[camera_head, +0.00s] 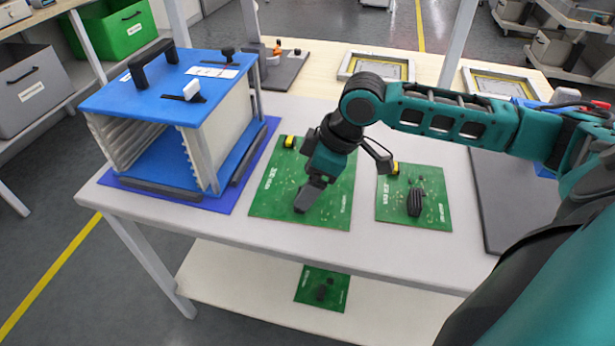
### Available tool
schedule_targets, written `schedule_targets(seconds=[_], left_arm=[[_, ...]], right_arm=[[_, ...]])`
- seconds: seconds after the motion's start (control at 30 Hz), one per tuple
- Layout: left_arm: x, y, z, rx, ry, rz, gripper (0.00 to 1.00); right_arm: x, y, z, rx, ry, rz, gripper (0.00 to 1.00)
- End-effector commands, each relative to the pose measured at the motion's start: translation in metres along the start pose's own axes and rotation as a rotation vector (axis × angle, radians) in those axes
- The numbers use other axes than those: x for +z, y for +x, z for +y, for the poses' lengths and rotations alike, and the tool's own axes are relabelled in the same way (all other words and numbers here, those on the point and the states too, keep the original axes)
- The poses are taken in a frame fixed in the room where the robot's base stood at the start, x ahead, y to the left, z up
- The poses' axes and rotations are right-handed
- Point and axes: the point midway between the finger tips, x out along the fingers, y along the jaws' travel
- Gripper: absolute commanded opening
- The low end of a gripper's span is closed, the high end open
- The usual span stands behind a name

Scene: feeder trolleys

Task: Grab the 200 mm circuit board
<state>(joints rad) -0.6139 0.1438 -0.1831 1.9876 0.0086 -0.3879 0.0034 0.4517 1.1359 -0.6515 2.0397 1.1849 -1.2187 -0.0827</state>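Two green circuit boards lie flat on the white table. The larger board (270,207) is in the middle, and the smaller board (436,213) is to its right, with a dark finned part on it. A third green board (309,293) lies on the lower shelf. The board markings are too small to read, so I cannot tell which is 200 mm. My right gripper (310,196) is over the larger board and points down, hiding part of it. I cannot tell whether it touches the board or whether its fingers are apart. My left gripper is out of view.
A blue-topped rack (175,80) with slotted sides stands on a blue mat (245,180) left of the boards. A dark grey mat (505,195) lies at the right. Framed panels (375,66) lie behind. Bare tabletop (366,190) separates the two boards.

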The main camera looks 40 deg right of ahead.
Motion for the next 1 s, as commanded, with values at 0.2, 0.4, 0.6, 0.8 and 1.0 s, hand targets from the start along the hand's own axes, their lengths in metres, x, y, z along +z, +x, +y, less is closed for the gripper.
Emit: schedule_targets(seconds=[0.2,0.4,0.6,0.8,1.0], left_arm=[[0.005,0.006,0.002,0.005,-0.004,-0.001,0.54],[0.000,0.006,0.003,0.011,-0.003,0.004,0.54],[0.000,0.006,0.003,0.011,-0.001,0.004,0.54],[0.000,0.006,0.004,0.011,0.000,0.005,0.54],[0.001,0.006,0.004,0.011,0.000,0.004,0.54]], right_arm=[[0.003,0.035,0.001,-0.004,0.000,0.000,0.83],[0.003,0.046,0.001,0.000,-0.002,0.000,0.83],[0.003,0.045,0.001,0.000,-0.002,0.000,0.76],[0.003,0.045,0.001,0.000,-0.002,-0.001,0.57],[0.003,0.045,0.001,0.000,-0.002,0.000,0.38]])
